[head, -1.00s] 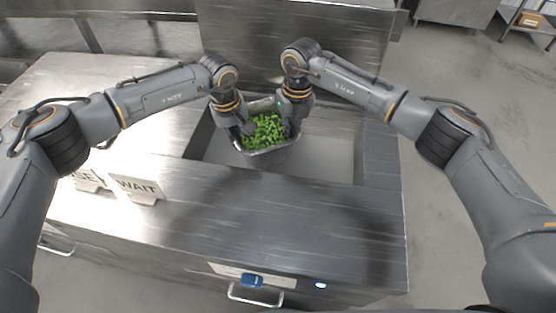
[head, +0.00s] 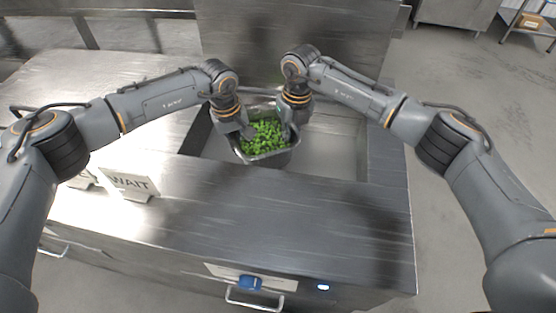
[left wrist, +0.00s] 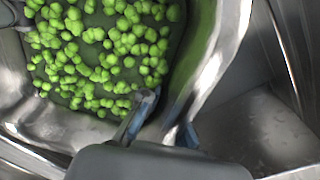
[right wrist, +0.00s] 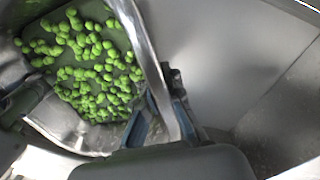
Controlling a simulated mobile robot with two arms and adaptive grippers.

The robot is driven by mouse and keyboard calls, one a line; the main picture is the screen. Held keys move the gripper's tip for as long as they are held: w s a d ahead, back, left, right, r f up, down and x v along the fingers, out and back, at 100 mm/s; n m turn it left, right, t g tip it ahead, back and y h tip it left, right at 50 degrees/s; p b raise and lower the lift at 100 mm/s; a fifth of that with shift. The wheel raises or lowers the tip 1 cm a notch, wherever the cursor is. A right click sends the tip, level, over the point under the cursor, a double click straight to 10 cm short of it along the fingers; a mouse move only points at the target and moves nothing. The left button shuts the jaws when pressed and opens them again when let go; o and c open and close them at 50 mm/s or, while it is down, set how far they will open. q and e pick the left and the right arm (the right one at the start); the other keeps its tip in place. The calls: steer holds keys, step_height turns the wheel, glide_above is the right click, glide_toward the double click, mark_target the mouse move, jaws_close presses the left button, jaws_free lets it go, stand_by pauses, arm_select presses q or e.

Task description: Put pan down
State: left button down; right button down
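The metal pan (head: 268,160) holds many small green pieces and hangs level between my two grippers, at the recess in the counter. Whether its base touches the recess floor is hidden. My left gripper (head: 247,131) has one finger inside and one outside the pan's left wall; in the left wrist view its fingers (left wrist: 163,125) pinch the rim. My right gripper (head: 289,128) grips the opposite wall, and in the right wrist view its fingers (right wrist: 163,118) clasp the rim.
The steel counter (head: 270,212) surrounds the recess (head: 335,150), which has bare room right of the pan. A WAIT sign (head: 130,183) stands on the counter at left, with another sign partly hidden behind my left arm. A tall steel panel (head: 290,40) rises behind.

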arm_select(q)
steer(key=shift+d+f+b, duration=0.3)
steer(key=shift+f+b, duration=0.15)
steer(key=shift+f, duration=0.05)
arm_select(e)
steer(key=shift+a+f, duration=0.3)
steer(key=shift+f, duration=0.3)
arm_select(q)
steer(key=c, duration=1.5)
jaws_free()
arm_select(e)
steer(key=c, duration=1.5)
jaws_free()
steer(key=shift+s, duration=0.1)
arm_select(q)
steer(key=shift+s+a, duration=0.1)
steer(key=shift+a, duration=0.05)
arm_select(e)
steer(key=shift+d+r, duration=0.1)
steer(key=shift+d, duration=0.05)
arm_select(q)
steer(key=shift+r, duration=0.1)
